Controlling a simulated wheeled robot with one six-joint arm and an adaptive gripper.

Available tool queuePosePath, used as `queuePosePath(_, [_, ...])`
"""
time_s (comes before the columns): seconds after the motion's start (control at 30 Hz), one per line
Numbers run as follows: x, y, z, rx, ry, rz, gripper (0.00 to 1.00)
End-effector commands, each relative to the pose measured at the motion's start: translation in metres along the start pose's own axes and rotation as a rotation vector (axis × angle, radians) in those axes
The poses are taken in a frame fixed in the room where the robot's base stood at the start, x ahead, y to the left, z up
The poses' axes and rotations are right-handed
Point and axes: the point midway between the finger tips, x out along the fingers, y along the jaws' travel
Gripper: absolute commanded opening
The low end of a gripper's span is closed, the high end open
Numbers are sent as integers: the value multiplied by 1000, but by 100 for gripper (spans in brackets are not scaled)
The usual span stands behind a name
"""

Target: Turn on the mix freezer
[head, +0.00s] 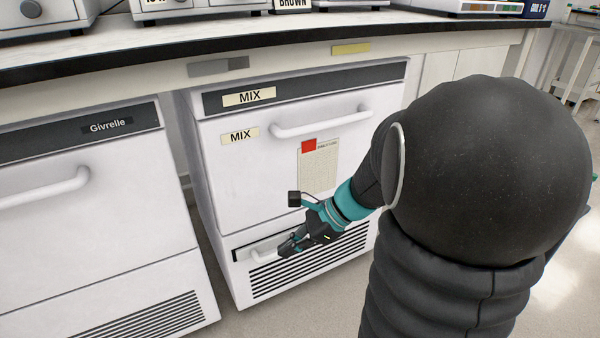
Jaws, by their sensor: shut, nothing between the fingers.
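The mix freezer (225,180) is a white under-bench unit in the middle of the head view. It has a dark top strip, two "MIX" labels and a shut door with a white handle (320,122). My gripper (286,250) is shut and empty, at the right end of this small part. I cannot tell whether they touch. My gripper and wrist hide part of the panel and slats. I see no switch clearly.
A second white freezer labelled "Givrelle" (80,210) stands to the left, with a narrow gap between. The black-edged bench top (250,45) runs above both, with equipment on it. A paper sheet with a red mark (318,168) is on the mix freezer's door. Grey floor lies in front.

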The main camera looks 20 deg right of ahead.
Motion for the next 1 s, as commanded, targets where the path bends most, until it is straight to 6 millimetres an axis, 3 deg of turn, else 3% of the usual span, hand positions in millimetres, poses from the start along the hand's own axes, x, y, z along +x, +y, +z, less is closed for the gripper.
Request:
queuePosePath(0.27, [-19, -72, -67, 703, -330, -141, 0])
queuePosePath(0.5, [-49, -119, -159, 1258, -674, -264, 0])
queuePosePath(0.67, [-72, -132, -236, 1581, -933, -342, 0])
queuePosePath(0.8, [-88, -129, -295, 1786, -1140, -398, 0])
queuePosePath(1.0, [-99, -121, -344, 1929, -1317, -439, 0])
